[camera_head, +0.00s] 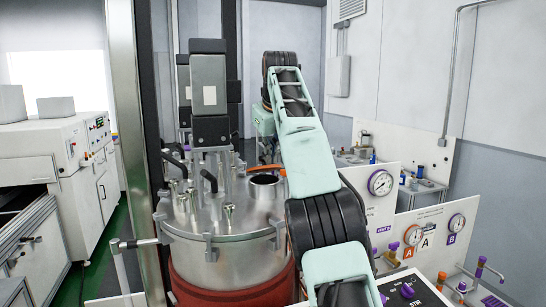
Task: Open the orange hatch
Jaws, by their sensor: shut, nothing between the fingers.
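The orange hatch (256,168) shows only as a thin orange strip at the back of a round steel port (264,181) on the tank lid. The port's inside looks dark, and I cannot tell how far the hatch is raised. My mint-green arm rises from the bottom of the picture, passes just right of the port and bends down behind it. My gripper is hidden behind my own arm and the tank fittings, so I cannot see its fingers or whether they touch the hatch.
The steel tank (229,250) carries several clamps and pipes on its lid. A tall grey motor unit (208,87) stands left of the port. A steel post (136,140) is at the left. Panels with gauges (380,183) and valves stand close at the right.

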